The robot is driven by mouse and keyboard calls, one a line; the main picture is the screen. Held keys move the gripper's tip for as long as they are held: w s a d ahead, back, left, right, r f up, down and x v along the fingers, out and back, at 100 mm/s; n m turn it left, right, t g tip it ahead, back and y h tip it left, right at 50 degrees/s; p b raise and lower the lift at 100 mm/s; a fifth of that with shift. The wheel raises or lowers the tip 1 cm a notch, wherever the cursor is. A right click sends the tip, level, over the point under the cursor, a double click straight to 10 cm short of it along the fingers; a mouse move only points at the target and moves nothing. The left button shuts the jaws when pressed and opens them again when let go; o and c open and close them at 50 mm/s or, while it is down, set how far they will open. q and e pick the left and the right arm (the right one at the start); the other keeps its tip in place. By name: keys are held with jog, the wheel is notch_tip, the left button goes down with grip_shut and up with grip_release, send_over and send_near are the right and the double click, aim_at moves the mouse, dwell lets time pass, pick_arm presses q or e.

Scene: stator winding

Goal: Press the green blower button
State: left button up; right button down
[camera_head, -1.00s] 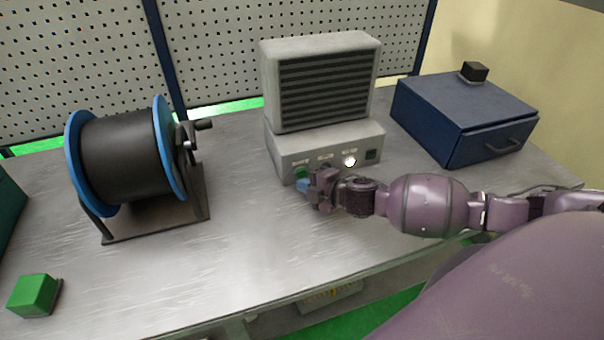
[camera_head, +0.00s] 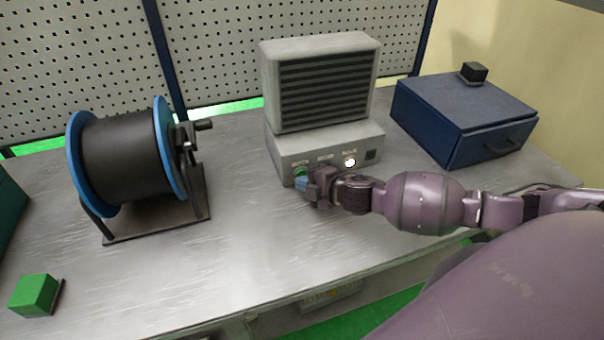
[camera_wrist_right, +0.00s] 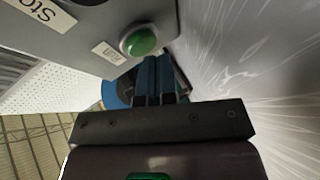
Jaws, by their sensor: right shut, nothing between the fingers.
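The green blower button (camera_head: 300,170) is at the left end of the lower front panel of the grey blower (camera_head: 320,85). In the right wrist view the button (camera_wrist_right: 140,40) is a green dome in a pale ring, with a "Run" label beside it. My right gripper (camera_head: 301,184) is shut and empty, its blue fingertips just in front of and below the button. In the wrist view the closed fingers (camera_wrist_right: 154,72) lie just below the button; I cannot tell whether they touch it. My left gripper is not in view.
A blue-rimmed spool (camera_head: 163,150) stands left, a blue drawer box (camera_head: 450,115) right. A green block (camera_head: 34,294) lies front left. The table between spool and blower is clear.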

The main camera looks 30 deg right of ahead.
jog(key=shift+w, duration=0.1)
dwell(0.5)
jog(key=shift+w+d, duration=0.1)
jog(key=shift+w, duration=0.15)
dwell(0.3)
dwell(0.4)
jog(key=shift+s, duration=0.2)
jog(key=shift+s+a+p, duration=0.2)
jog(key=shift+s+p, duration=0.3)
jog(key=shift+p, duration=0.05)
